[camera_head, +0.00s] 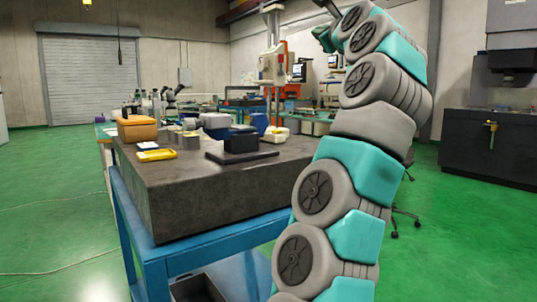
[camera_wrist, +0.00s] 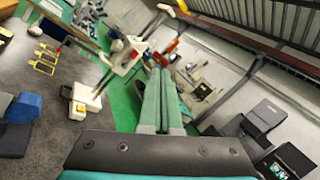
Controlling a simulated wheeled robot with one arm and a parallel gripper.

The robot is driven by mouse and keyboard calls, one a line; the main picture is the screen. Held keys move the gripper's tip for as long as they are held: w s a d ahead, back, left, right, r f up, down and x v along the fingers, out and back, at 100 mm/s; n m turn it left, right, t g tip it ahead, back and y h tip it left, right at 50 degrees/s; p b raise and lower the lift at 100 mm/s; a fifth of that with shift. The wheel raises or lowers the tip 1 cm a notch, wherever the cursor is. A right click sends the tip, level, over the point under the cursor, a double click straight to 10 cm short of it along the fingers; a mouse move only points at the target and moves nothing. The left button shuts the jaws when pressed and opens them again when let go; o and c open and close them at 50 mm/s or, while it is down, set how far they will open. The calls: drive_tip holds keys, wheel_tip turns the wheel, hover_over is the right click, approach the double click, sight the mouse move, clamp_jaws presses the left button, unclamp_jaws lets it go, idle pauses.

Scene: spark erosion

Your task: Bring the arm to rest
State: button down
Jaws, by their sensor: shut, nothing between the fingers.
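My arm rises through the right half of the head view, bent upward, its teal and grey links standing in front of the stone table's right side. Its far end reaches the top edge of the picture, where the hand is only partly seen. In the wrist view my gripper (camera_wrist: 161,72) has its two long green fingers side by side and shut, with nothing between them. The fingers point out over the room, and the view is strongly tilted. They touch nothing that I can see.
A dark stone table (camera_head: 180,205) on a blue frame (camera_head: 205,248) carries an orange box (camera_head: 137,129), a yellow tray (camera_head: 157,155) and a black block (camera_head: 241,142). A dark machine cabinet (camera_head: 490,147) stands at the right. Green floor (camera_head: 55,215) is open at the left.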

drive_tip(key=w+a+f+n+g+y, duration=0.1)
drive_tip(key=a+f+n+g+y, duration=0.2)
drive_tip(key=a+f+n+g, duration=0.55)
drive_tip(key=s+a+f+n+g, duration=0.1)
drive_tip(key=s+f+n, duration=0.2)
drive_tip(key=f, duration=0.3)
drive_tip(key=s+a+f+n+g+h, duration=0.1)
drive_tip(key=s+f+n, duration=0.2)
drive_tip(key=f, duration=0.3)
drive_tip(key=s+a+f+n+g, duration=0.1)
drive_tip(key=s+f+n, duration=0.2)
drive_tip(key=f, duration=0.3)
drive_tip(key=shift+s+f+n+g, duration=0.25)
drive_tip(key=shift+s+f+n, duration=0.1)
drive_tip(key=shift+s+n, duration=0.1)
drive_tip(key=s+d+f+n+g+h, duration=0.2)
drive_tip(key=s+d+f, duration=0.3)
drive_tip(key=s+f, duration=0.7)
drive_tip(key=s+d+f+n+g+h, duration=0.2)
drive_tip(key=s+d+f+n+g, duration=0.1)
drive_tip(key=s+f, duration=0.9)
drive_tip(key=s+d+f+n+g+h, duration=0.2)
drive_tip(key=s+d+f+g, duration=0.3)
drive_tip(key=s+f, duration=0.8)
drive_tip(key=shift+s+d, duration=0.75)
drive_tip(key=shift+d, duration=0.2)
